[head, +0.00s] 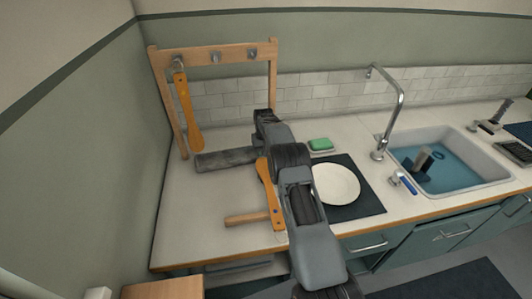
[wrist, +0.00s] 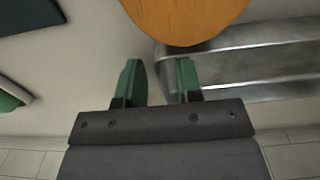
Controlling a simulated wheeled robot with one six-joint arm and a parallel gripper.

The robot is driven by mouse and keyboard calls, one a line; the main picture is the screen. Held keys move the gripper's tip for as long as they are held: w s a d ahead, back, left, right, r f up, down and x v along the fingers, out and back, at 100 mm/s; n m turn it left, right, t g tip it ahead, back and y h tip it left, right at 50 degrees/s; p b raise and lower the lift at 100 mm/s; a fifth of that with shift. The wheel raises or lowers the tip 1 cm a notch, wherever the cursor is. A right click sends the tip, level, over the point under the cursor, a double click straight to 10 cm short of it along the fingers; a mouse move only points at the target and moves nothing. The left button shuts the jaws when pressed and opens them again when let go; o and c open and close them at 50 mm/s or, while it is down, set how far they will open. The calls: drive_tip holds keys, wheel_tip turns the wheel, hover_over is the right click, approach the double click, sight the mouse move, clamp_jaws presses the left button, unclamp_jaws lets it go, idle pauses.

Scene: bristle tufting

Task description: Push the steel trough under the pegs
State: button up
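The grey steel trough (head: 225,159) lies on the counter in front of the wooden rack, below the level of its pegs (head: 215,57). Its right end runs close to my arm in the head view. In the wrist view the trough (wrist: 245,65) lies at the right, beside the right-hand finger; I cannot tell whether they touch. My gripper (wrist: 160,82) has two green fingertips standing apart, with bare counter between them. The arm hides the gripper's fingers in the head view. An orange paddle-shaped piece (head: 267,185) is next to my arm; its rounded end (wrist: 185,15) overlaps the trough's edge in the wrist view.
A similar orange piece (head: 187,108) hangs from the left peg. A wooden stick (head: 245,219) lies near the counter's front. A plate (head: 336,184) on a dark mat (head: 362,203), a green sponge (head: 320,144) and a sink (head: 478,181) are to the right.

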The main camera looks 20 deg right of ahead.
drive_tip(key=shift+r, duration=0.1)
wheel_tip(320, 180, up, 14)
drive_tip(key=shift+f+p, duration=0.2)
drive_tip(key=shift+p, duration=0.1)
idle(0.5)
